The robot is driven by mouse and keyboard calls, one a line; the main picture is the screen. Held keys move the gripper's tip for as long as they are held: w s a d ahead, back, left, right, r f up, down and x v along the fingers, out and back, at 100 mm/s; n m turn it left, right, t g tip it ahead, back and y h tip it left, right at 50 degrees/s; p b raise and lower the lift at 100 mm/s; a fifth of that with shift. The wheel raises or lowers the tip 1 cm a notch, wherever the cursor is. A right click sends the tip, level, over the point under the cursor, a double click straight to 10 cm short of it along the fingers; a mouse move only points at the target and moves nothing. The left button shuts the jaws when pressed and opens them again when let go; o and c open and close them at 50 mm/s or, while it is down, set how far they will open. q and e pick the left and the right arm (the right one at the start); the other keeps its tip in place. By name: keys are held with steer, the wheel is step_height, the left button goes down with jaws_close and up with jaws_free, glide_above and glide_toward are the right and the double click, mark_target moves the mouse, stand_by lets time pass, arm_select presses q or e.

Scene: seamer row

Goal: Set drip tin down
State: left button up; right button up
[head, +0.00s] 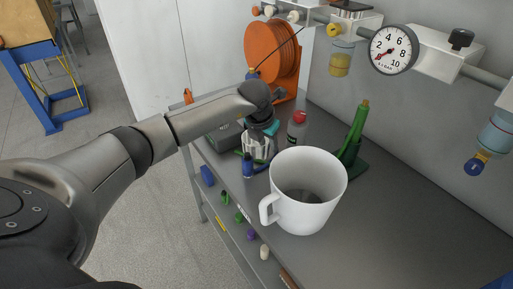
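A large white mug-shaped tin (318,217) with a handle on its left side stands upright on the grey bench top (395,225); its inside looks dark at the bottom. I take it to be the drip tin, but cannot be sure. My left gripper (258,150) points down over the bench behind and to the left of the mug, apart from its handle. Its fingers are small and mixed with pale shapes, so I cannot tell whether they hold anything. My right gripper is not in view.
Behind stand an orange hose reel (272,52), a red-capped bottle (297,128) and a green tool in a holder (354,140). A pressure gauge (392,48) and pipe fittings hang on the wall. Small coloured items lie on a lower shelf. The bench's right part is clear.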

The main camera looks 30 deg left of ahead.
arm_select(q)
jaws_close()
stand_by(0.5)
stand_by(0.8)
